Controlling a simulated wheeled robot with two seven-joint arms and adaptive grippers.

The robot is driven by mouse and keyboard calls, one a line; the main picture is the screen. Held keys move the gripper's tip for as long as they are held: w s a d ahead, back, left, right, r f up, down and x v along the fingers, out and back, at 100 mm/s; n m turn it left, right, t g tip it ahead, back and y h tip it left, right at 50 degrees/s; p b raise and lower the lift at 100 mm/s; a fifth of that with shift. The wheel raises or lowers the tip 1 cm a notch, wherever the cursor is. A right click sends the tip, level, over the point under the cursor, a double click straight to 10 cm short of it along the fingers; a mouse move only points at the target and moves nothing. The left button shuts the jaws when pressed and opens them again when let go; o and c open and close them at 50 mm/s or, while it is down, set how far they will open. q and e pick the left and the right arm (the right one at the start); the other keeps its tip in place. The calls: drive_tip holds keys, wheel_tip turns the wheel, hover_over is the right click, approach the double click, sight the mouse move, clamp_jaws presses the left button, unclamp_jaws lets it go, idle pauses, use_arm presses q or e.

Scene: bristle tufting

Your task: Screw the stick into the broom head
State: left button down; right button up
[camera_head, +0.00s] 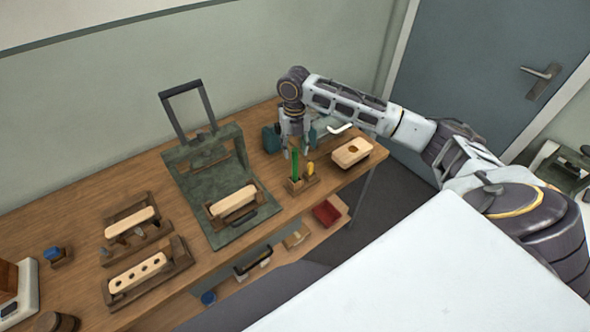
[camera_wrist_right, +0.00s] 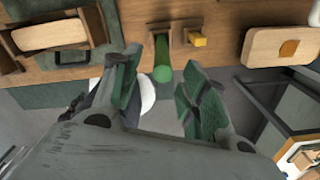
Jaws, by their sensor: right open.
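The green stick (camera_head: 295,166) stands upright in a small wooden holder (camera_head: 302,184) near the table's front edge. The likely broom head is a pale wooden block (camera_head: 352,151) with one brown hole, at the table's right end. My right gripper (camera_head: 293,147) is open and empty above the stick. In the right wrist view, the rounded end of the green stick (camera_wrist_right: 163,73) shows between the spread fingertips of my right gripper (camera_wrist_right: 161,85), with gaps on both sides. The holed block (camera_wrist_right: 280,47) is at the right there. My left gripper is not in view.
A yellow piece (camera_head: 310,168) stands beside the stick. A green press-like fixture (camera_head: 202,209) with an upright frame holds a pale block (camera_head: 234,202). More wooden holders with blocks (camera_head: 138,271) are at the left. A shelf with a red bin (camera_head: 326,213) is below. A wall closes the back.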

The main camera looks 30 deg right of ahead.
sight(295, 162)
drive_tip(key=shift+f, duration=1.4)
drive_tip(key=shift+w+d+f+p, duration=0.1)
drive_tip(key=shift+f+p, duration=0.25)
drive_tip(key=shift+f, duration=0.95)
drive_tip(key=shift+d+f+p, duration=0.1)
drive_tip(key=shift+f+p, duration=0.2)
drive_tip(key=shift+f, duration=1)
clamp_jaws()
